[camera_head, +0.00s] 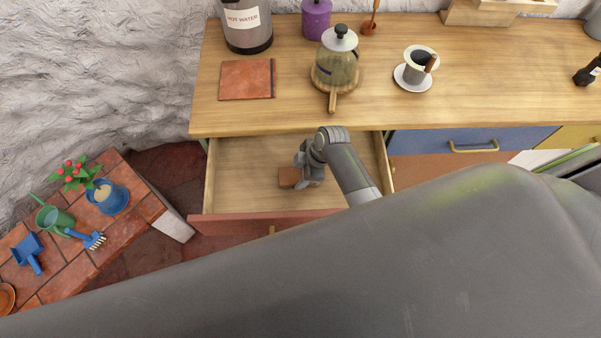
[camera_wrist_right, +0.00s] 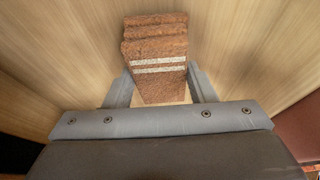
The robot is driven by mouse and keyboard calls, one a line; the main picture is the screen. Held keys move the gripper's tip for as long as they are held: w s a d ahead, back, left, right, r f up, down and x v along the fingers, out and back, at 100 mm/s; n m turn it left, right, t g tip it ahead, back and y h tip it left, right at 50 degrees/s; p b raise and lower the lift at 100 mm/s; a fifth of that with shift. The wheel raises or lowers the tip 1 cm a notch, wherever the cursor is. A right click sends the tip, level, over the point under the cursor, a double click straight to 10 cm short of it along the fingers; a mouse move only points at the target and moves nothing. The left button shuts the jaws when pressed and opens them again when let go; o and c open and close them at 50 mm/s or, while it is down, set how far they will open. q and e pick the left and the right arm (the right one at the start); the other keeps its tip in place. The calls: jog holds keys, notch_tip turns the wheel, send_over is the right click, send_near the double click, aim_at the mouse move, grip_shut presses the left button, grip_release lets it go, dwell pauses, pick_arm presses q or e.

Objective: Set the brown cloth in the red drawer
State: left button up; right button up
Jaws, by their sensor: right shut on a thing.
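The brown cloth (camera_wrist_right: 157,55) is folded in layers with white stripes, and shows between my gripper's fingers in the right wrist view. In the head view the cloth (camera_head: 289,177) is a small brown patch inside the open red drawer (camera_head: 262,217). My right gripper (camera_head: 303,174) reaches down into the drawer and is shut on the cloth; its fingers also show in the wrist view (camera_wrist_right: 160,92). The drawer's wooden inside is otherwise bare. Whether the cloth touches the drawer floor I cannot tell. My left gripper is not in view.
On the wooden counter (camera_head: 480,85) stand a hot water urn (camera_head: 247,27), a glass teapot (camera_head: 337,65), a cup on a saucer (camera_head: 414,73) and a flat reddish-brown square (camera_head: 246,79). A blue drawer (camera_head: 425,142) is shut at right. A brick ledge with garden things (camera_head: 110,197) lies left.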

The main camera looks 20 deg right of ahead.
jog(key=shift+f, duration=0.35)
jog(key=o, duration=0.9)
jog(key=shift+f, duration=0.1)
jog(key=shift+r, duration=0.25)
jog(key=v, duration=1.1)
jog(key=shift+s+d+r, duration=0.1)
jog(key=shift+d+r, duration=0.15)
jog(key=shift+r, duration=0.1)
